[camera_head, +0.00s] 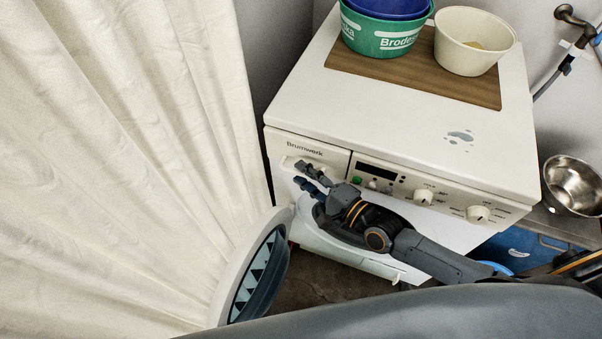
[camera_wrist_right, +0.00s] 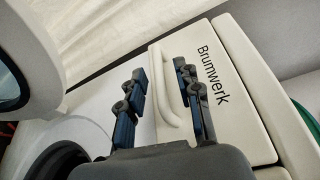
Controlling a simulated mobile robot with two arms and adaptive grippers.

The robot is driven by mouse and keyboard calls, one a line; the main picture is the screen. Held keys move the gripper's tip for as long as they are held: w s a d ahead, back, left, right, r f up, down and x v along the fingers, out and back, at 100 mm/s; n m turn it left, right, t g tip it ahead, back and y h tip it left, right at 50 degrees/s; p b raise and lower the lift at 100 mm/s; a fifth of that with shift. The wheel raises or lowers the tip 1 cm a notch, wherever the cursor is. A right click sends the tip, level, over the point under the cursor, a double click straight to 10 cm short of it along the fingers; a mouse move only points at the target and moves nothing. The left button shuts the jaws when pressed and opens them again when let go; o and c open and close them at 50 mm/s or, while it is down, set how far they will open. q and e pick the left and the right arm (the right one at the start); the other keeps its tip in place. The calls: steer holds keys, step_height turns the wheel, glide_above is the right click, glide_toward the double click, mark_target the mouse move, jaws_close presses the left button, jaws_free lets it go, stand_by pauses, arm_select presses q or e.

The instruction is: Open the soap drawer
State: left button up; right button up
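The soap drawer (camera_head: 318,150) is the white front marked "Brumwerk" at the upper left of the washing machine's (camera_head: 400,118) front. It looks shut, flush with the panel. In the right wrist view the drawer front (camera_wrist_right: 205,118) fills the middle, with a white bar handle (camera_wrist_right: 166,92) on it. My right gripper (camera_head: 304,176) is at the drawer front. In the wrist view its two fingers (camera_wrist_right: 160,78) are apart, one on each side of the handle. I cannot tell if either finger touches it. The handle is mostly hidden by the gripper in the head view. My left gripper is not in view.
The round machine door (camera_head: 232,280) stands open at the lower left, below the drawer. A pale curtain (camera_head: 120,150) hangs close on the left. A green tub (camera_head: 382,38) and cream bucket (camera_head: 474,42) stand on a brown board (camera_head: 420,75) on top. Knobs line the panel's right.

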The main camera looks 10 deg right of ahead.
steer(key=shift+x, duration=0.8)
jaws_close()
steer(key=shift+s, duration=0.1)
steer(key=s+a+p, duration=0.4)
steer(key=s+a, duration=0.6)
steer(key=s, duration=0.5)
steer(key=shift+p, duration=0.35)
steer(key=shift+a, duration=0.1)
